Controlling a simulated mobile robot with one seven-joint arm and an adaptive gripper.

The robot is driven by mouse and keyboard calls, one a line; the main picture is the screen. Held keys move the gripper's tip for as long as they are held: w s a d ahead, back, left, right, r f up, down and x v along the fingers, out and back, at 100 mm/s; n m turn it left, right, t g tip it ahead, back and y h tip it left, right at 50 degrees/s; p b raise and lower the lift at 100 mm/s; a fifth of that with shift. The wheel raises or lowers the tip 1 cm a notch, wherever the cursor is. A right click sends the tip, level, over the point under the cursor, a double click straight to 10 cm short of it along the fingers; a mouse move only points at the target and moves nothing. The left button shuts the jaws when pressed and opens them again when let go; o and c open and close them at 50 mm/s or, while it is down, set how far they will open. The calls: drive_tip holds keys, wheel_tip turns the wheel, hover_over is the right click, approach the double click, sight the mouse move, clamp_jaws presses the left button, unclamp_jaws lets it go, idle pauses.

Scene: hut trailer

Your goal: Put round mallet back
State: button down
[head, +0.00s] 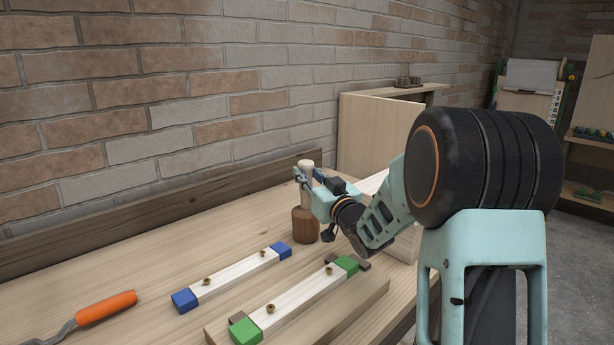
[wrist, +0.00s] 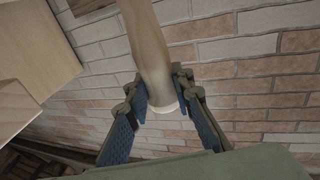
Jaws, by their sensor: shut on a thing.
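The round mallet has a dark brown wooden head (head: 305,226) and a pale handle (head: 307,168). It is upright, head down, at the back of the workbench in the head view. My gripper (head: 304,178) is shut on the handle from the right side. In the wrist view the handle (wrist: 146,40) runs between the two fingers of my gripper (wrist: 163,88), and the mallet head is not seen. I cannot tell whether the head touches the bench or is slightly above it.
On the workbench (head: 150,270) lie a blue-ended strip (head: 235,278), a green-ended strip (head: 295,300) on a board, and an orange-handled tool (head: 105,307). A wooden ledge (head: 150,214) runs along the brick wall. A wooden cabinet (head: 375,138) stands behind.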

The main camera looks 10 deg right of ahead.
drive_tip(key=shift+b, duration=0.3)
drive_tip(key=c, duration=1.7)
unclamp_jaws()
drive_tip(key=shift+f, duration=0.1)
drive_tip(key=shift+s+p, duration=0.2)
drive_tip(key=shift+p, duration=0.1)
drive_tip(key=v, duration=1.1)
drive_tip(key=shift+s+d, duration=0.15)
drive_tip(key=shift+s, duration=0.2)
